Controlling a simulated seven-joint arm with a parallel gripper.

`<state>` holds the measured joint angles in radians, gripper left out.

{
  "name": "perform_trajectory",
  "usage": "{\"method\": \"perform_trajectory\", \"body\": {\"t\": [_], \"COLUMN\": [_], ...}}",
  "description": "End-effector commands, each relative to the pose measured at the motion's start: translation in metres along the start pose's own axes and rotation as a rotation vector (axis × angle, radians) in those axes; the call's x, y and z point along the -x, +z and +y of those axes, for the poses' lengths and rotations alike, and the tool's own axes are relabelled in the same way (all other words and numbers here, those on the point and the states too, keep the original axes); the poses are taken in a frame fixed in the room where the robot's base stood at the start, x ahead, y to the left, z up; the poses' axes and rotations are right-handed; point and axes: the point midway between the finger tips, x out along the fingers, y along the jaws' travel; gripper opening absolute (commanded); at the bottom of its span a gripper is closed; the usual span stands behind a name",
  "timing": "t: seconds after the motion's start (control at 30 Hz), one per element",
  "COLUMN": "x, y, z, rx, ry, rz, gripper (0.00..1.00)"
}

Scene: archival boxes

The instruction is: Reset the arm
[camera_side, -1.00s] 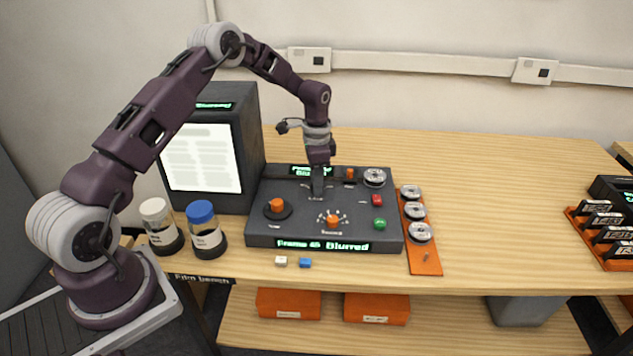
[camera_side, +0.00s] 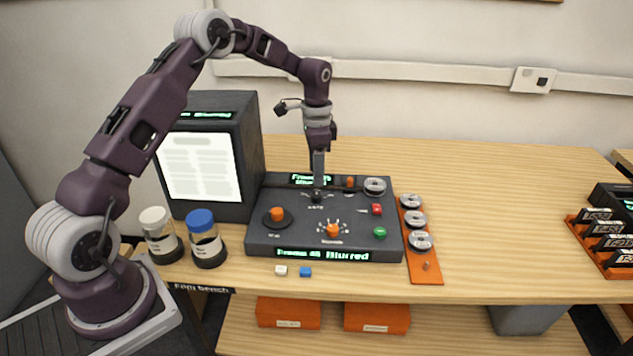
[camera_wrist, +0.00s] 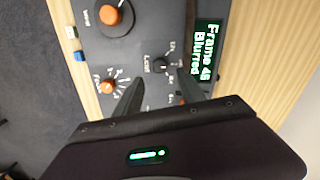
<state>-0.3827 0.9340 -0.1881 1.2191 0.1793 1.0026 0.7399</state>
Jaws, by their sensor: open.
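My gripper (camera_side: 318,178) points down above the back middle of the black control console (camera_side: 262,236). It is open and empty. In the wrist view its two fingers (camera_wrist: 160,95) are apart, with a small black knob (camera_wrist: 160,65) beyond their tips. The same black knob (camera_side: 317,196) shows just below the gripper in the side view, and the gripper looks clear of it. The console has a front display (camera_side: 323,254) reading "Frame 45 Blurred", two orange knobs (camera_side: 277,214) (camera_side: 332,230), a red button (camera_side: 377,209) and a green button (camera_side: 380,232).
A monitor (camera_side: 198,165) stands left of the console, with a white-capped jar (camera_side: 160,236) and a blue-capped jar (camera_side: 205,239) before it. An orange strip with reels (camera_side: 425,266) lies right. White and blue blocks (camera_side: 305,271) lie in front. The bench right is clear up to a rack (camera_side: 597,236).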

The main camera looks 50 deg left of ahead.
Motion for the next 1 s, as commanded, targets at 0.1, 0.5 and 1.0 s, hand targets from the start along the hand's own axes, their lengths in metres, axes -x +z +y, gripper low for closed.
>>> {"method": "perform_trajectory", "body": {"t": [0.1, 0.5, 1.0], "x": [0.003, 0.099, 0.219], "y": [0.0, 0.008, 0.192], "z": [0.0, 0.05, 0.288], "rx": [0.0, 0.068, 0.504], "ry": [0.0, -0.087, -0.165], "rz": [-0.001, 0.048, 0.429], "gripper": [0.47, 0.47, 0.47]}}
